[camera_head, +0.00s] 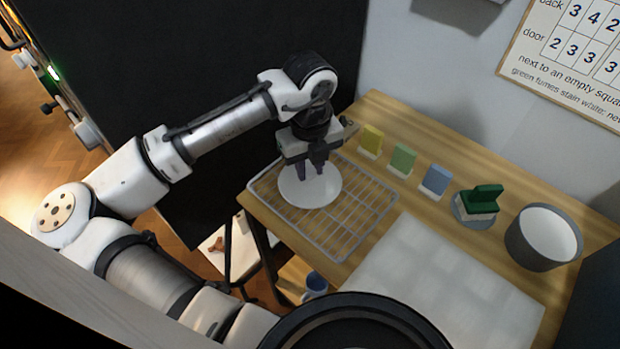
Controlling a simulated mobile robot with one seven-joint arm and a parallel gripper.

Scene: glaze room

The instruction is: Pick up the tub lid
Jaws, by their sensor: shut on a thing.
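The tub lid (310,191) is a flat white disc at the left part of a wire rack (352,243). My gripper (311,171) points down over it from above, and its fingers are shut at the far-middle part of the disc. The gripped part is hidden behind the fingers. I cannot tell whether the lid touches the rack or is slightly above it. A grey tub (543,238) with a white inside stands open at the right of the wooden table.
Yellow (371,141), green (402,159) and blue (434,181) tiles stand along the table's back. A green-handled brush (483,201) sits on a grey dish left of the tub. A pale mat (445,285) covers the front. A blue mug (315,285) stands lower down.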

